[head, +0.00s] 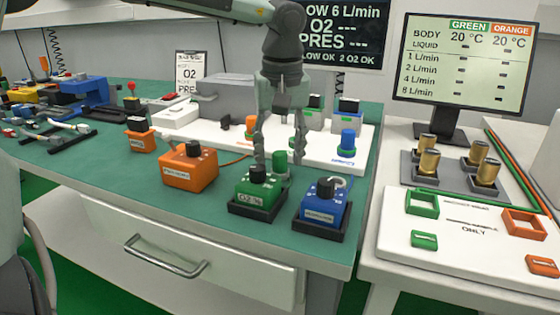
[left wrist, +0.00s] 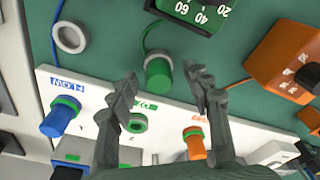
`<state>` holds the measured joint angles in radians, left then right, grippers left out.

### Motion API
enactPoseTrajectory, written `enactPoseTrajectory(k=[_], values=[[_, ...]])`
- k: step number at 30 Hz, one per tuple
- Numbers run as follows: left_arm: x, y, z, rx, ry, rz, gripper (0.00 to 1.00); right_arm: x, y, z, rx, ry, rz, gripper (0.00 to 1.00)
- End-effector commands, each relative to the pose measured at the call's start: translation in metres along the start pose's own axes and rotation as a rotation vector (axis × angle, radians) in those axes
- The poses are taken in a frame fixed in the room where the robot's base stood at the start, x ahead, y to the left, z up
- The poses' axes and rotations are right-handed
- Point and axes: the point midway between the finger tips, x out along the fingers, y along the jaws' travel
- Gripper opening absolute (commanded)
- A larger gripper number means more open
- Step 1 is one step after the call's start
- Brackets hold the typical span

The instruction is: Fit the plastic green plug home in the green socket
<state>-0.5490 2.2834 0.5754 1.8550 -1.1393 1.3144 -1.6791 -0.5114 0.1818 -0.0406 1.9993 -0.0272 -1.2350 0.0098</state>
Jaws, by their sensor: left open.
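The green plug (head: 280,160) stands on the green tabletop behind the green box; in the left wrist view the plug (left wrist: 158,75) has a thin green cable. My left gripper (head: 279,166) is open, pointing down, with one finger on each side of the plug. The wrist view shows gaps between the plug and both fingers (left wrist: 162,78). The green socket (left wrist: 137,123) is a green ring with an empty opening on the white panel, just beyond the plug. In the head view my gripper hides the socket. My right gripper is in neither view.
On the white panel (left wrist: 105,112), a blue plug (left wrist: 60,116) and an orange plug (left wrist: 193,143) flank the green socket. A green box (head: 257,197), a blue box (head: 322,205) and an orange box (head: 189,170) stand in front. A grey ring (left wrist: 70,37) lies near the blue plug.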

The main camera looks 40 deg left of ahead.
Motion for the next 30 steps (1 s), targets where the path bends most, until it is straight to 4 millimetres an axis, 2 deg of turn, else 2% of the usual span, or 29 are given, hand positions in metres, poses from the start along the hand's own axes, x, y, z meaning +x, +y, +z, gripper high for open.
enactPoseTrajectory(k=[8,20,30], values=[[0.004,0.0,0.0,0.0,0.001,0.0,0.49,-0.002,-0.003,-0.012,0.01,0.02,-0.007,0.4],[0.004,0.0,0.0,0.0,0.001,0.0,0.01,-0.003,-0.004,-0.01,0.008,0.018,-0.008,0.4],[-0.001,0.001,-0.001,0.0,0.002,0.001,0.0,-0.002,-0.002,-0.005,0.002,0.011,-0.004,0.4]])
